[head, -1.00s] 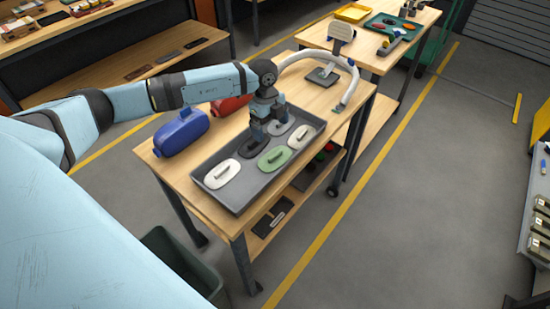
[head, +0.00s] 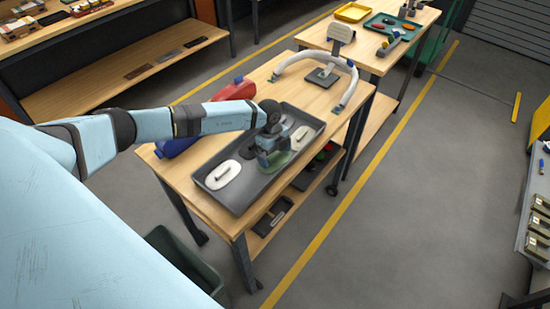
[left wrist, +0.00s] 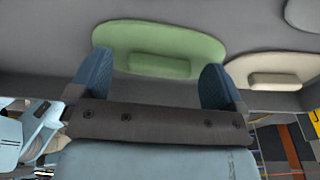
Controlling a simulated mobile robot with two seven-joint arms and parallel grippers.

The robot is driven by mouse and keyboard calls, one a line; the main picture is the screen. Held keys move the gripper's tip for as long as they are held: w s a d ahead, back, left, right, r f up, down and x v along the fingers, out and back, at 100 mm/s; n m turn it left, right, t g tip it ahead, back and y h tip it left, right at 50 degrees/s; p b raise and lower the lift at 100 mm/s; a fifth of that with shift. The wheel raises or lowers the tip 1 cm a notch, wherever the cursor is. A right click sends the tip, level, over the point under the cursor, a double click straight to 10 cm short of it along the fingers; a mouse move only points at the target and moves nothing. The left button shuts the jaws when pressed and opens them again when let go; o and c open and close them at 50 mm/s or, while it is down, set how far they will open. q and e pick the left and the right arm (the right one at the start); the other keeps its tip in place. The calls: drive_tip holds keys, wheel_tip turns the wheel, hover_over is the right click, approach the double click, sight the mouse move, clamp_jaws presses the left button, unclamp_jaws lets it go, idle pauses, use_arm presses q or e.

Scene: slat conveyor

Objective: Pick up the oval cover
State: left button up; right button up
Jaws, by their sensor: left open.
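Several oval covers with raised handles lie in a grey tray (head: 240,205). The green cover (head: 282,160) is partly hidden by my left gripper (head: 268,158). In the left wrist view the green cover (left wrist: 160,40) lies flat, with its handle in line with the gap between the two blue fingers of my open left gripper (left wrist: 153,78). I cannot tell whether the fingers touch it. A white cover (head: 222,175) lies to the left and a cream cover (head: 303,138) to the right. My right gripper is not in view.
The tray sits on a wooden table. A white curved frame (head: 350,88) stands at the table's far end.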

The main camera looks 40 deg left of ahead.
use_arm(q)
drive_tip(key=c, duration=1)
drive_tip(key=shift+r, duration=0.1)
